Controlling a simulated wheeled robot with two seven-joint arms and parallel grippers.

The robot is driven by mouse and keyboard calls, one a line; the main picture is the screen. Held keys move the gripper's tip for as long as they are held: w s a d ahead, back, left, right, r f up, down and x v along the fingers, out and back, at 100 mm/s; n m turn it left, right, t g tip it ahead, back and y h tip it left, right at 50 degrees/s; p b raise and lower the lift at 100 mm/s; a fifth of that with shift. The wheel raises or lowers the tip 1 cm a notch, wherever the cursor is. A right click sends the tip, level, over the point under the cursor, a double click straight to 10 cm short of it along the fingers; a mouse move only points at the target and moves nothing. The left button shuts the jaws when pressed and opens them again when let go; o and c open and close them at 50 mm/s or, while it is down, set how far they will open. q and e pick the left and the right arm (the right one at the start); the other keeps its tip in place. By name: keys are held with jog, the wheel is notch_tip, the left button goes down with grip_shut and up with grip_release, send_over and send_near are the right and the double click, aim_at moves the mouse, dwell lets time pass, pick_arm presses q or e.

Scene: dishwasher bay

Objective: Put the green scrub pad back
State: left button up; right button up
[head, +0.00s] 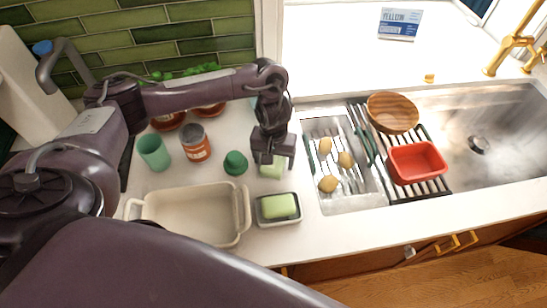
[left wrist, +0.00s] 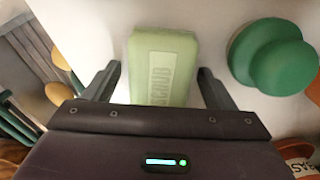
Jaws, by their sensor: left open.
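A pale green scrub pad (head: 271,170) lies on the white counter, just left of the sink. In the left wrist view the pad (left wrist: 163,66) shows the word SCRUB and stands between the finger lines. My left gripper (head: 275,158) is directly over the pad and hides part of it. Its fingers (left wrist: 157,88) are open, with a gap on each side of the pad; I cannot tell how far down they reach. A grey dish (head: 262,220) nearer the counter's front edge holds another green block (head: 279,206). My right gripper is not in view.
A dark green knobbed object (head: 235,163) stands close left of the pad. A cream baking dish (head: 190,215) is in front left, with an orange-labelled can (head: 195,146) and green cup (head: 154,153) behind. The sink right holds a red tub (head: 417,162) and wooden bowl (head: 392,113).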

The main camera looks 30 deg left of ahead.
pick_arm(q)
notch_tip(320, 180, up, 12)
jog(key=p, duration=0.3)
jog(key=shift+r+p, duration=0.15)
jog(key=shift+p, duration=0.2)
dwell(0.4)
